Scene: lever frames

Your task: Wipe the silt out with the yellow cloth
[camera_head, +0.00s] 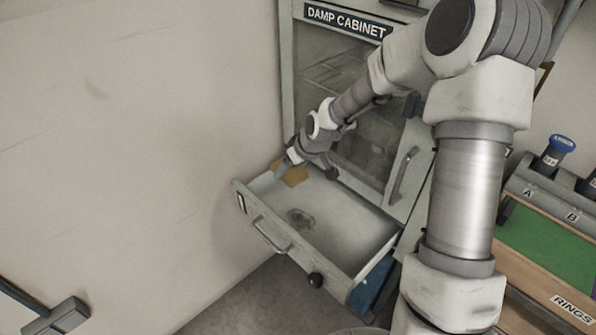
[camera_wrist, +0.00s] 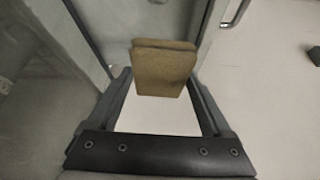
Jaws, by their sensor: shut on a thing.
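The yellow cloth (camera_head: 294,174) is at the far left corner of the open drawer (camera_head: 345,262), under the cabinet door. My gripper (camera_head: 291,160) is shut on it; in the wrist view the folded cloth (camera_wrist: 165,70) sits between the two fingers. I cannot tell whether the cloth touches the drawer floor. A dark grey-brown patch of silt (camera_head: 300,218) lies on the pale drawer floor, nearer the front and apart from the cloth. My wrist and fingers hide part of the drawer's back left.
The damp cabinet (camera_head: 345,100) rises behind the drawer, with a glazed door and a handle (camera_head: 403,174). A wall (camera_head: 130,150) stands close on the left. A bench with a RINGS label (camera_head: 573,309) is at right.

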